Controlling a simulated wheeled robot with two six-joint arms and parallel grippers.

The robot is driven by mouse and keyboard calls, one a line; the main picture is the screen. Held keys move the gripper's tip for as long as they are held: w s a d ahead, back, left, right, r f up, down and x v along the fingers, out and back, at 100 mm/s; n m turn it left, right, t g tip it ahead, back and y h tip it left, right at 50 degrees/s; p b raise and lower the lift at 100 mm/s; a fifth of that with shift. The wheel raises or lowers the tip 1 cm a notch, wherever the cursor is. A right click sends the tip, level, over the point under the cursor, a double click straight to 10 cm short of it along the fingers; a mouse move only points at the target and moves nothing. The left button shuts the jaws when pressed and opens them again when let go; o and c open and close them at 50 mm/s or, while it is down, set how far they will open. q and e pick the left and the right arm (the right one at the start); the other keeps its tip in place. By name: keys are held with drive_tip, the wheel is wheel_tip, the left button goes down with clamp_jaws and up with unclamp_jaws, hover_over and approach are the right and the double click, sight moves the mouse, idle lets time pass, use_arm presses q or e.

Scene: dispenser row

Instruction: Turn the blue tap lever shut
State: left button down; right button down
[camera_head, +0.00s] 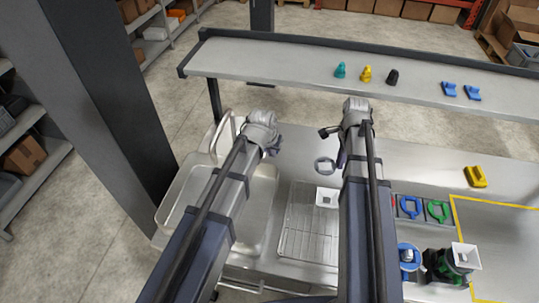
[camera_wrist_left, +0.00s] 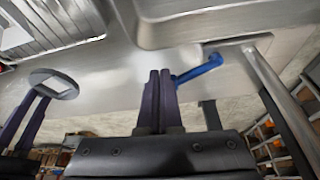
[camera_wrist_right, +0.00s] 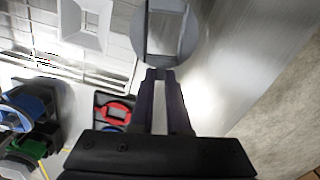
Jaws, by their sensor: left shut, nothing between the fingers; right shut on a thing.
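The blue tap lever (camera_wrist_left: 200,68) shows in the left wrist view, running from the tap body toward my left fingers. In the head view the grey tap pipe (camera_head: 215,140) stands at the sink's far left, and my left gripper hides the lever. My left gripper (camera_wrist_left: 160,75) is shut and empty, its fingertips right beside the lever's free end; I cannot tell whether they touch. My right gripper (camera_wrist_right: 160,75) is shut on a grey ring (camera_wrist_right: 148,52) with an opening in its middle. The ring also shows in the head view (camera_head: 317,165) and left wrist view (camera_wrist_left: 66,93).
The sink basin (camera_head: 169,212) lies below my left arm. A wire rack (camera_head: 302,243) with a white square funnel (camera_head: 321,204) is between my arms. Coloured rings, dispensers and a yellow block (camera_head: 475,177) stand right. A raised shelf (camera_head: 270,69) spans the back.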

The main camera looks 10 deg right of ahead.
use_arm(q)
drive_tip(key=shift+w+d, duration=0.15)
